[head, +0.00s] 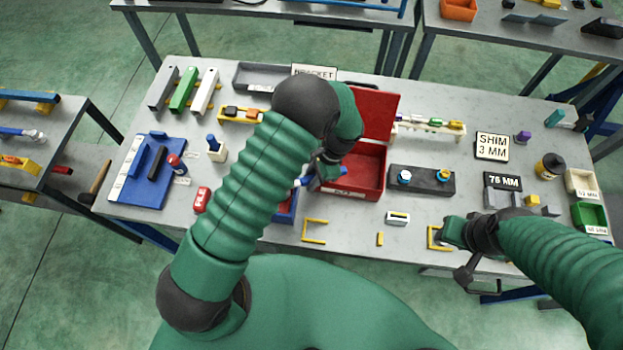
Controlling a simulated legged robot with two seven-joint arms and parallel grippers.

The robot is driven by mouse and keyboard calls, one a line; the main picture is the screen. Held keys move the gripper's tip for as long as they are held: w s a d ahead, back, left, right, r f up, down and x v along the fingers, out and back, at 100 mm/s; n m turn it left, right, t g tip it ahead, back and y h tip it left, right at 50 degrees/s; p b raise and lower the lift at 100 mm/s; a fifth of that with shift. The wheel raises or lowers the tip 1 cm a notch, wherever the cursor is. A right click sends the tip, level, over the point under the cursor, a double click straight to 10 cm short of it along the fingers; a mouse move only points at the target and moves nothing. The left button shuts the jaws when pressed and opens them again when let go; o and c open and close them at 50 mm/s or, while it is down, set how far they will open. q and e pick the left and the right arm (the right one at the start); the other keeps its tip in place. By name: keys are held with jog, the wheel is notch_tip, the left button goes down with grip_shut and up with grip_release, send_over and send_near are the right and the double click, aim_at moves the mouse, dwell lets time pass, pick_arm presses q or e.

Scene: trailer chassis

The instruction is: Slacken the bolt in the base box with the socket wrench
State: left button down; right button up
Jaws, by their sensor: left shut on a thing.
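My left gripper (322,178) is low over the table at the left wall of an open red box (352,190). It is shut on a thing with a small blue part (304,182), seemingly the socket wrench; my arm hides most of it. A blue box (287,212) shows partly below it, mostly behind my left arm; I cannot tell whether it is the base box. No bolt shows inside it. My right gripper (444,233) is low at the table's front edge, by a yellow frame (432,240); its jaws are too small to read.
A dark plate (420,190) with two bolt heads lies right of the red box. A white block (397,218) and yellow outlines lie in front. A blue board (137,192) is at left; a SHIM 3 MM sign (491,147) and a green bin (588,216) are at right.

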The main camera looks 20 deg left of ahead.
pick_arm(q)
jog(key=shift+w, duration=0.1)
jog(key=shift+w+a+n+g+h+b, duration=0.35)
jog(key=shift+w+a+n, duration=0.15)
jog(key=shift+n, duration=0.5)
jog(key=shift+w+a+n+g+h+b, duration=0.25)
jog(key=shift+w+a+n+b, duration=0.3)
jog(key=shift+n, duration=0.35)
jog(key=shift+s+a, duration=0.1)
jog(key=shift+s+d+m+p, duration=0.15)
jog(key=shift+d+m+p, duration=0.1)
jog(key=shift+m+p, duration=0.05)
notch_tip(320, 180, up, 6)
jog(key=p, duration=0.4)
